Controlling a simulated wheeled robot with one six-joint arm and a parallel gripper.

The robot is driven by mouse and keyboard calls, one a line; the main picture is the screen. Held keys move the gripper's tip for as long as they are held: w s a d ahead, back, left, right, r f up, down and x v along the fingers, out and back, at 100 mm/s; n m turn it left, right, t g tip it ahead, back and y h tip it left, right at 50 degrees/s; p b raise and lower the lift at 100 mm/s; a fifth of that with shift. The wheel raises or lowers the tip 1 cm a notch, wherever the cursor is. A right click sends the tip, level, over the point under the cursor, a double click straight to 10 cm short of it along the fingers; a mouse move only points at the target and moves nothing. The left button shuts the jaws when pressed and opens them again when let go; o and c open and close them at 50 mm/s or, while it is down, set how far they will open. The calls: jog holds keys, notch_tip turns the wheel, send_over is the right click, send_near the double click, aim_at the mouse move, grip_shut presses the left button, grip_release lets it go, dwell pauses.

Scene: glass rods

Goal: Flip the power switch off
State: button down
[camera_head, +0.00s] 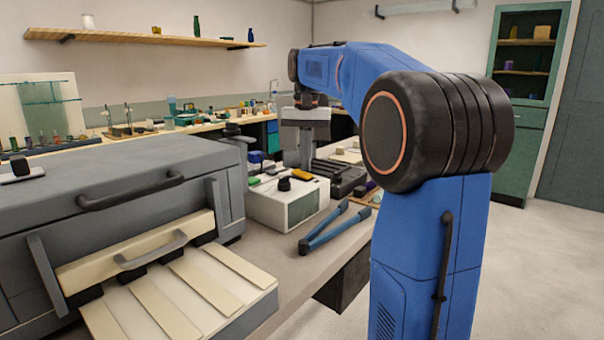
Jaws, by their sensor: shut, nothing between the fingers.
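My gripper (306,160) hangs down at the end of my blue arm, above and behind the white instrument box (270,208). Its fingers look closed together and hold nothing. The box has a black knob (284,184) on top and a dark display on its right-hand face. A small yellow piece (302,175) shows at its top back edge, just in front of my fingers. I cannot tell for sure which part is the power switch. A small black part (20,166) sits on top of the large grey furnace (110,180) at the left.
Blue-handled tongs (335,230) lie on the bench right of the white box. Dark equipment (345,178) stands behind it. A ribbed cream tray (185,300) juts out in front of the furnace. Open floor lies to the right of my arm.

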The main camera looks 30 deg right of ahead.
aim_at(306, 175)
jog(key=shift+r, duration=3)
jog(key=shift+s, duration=0.1)
